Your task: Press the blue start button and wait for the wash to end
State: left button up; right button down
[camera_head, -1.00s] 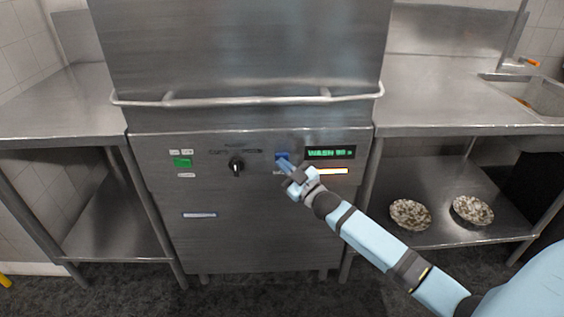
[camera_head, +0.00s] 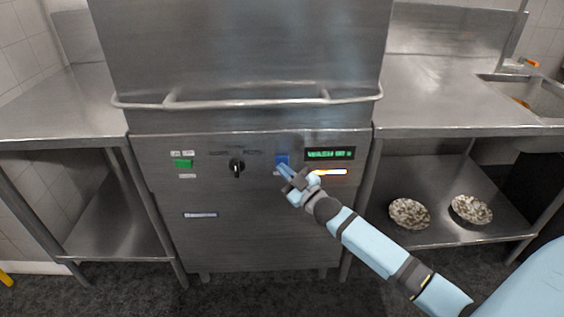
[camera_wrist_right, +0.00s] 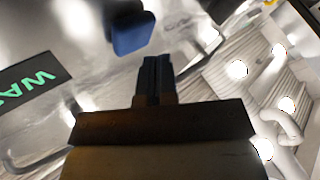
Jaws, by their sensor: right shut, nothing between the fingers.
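The blue start button (camera_head: 282,160) is on the front panel of the steel dishwasher (camera_head: 245,220), right of the black knob. My right gripper (camera_head: 284,171) is shut and empty, its tips just below and in front of the button. In the right wrist view the blue button (camera_wrist_right: 132,33) stands beyond the closed fingertips (camera_wrist_right: 155,62), with a gap between them. The green display (camera_head: 330,154) reads "WASH" with a number too blurred to read surely. Part of its text shows in the wrist view (camera_wrist_right: 30,85). My left gripper is not in view.
A green button (camera_head: 183,164) and a black knob (camera_head: 237,168) are on the panel's left. The hood handle bar (camera_head: 245,102) runs above. Steel tables stand on both sides; two bowls (camera_head: 409,214) (camera_head: 471,209) sit on the lower right shelf.

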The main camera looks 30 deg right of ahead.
jog(key=s+a+p, duration=0.1)
jog(key=s+p, duration=0.1)
jog(key=s, duration=0.1)
jog(key=s+a+p, duration=0.1)
jog(key=shift+s+a, duration=0.15)
jog(key=shift+a, duration=0.15)
dwell(0.9)
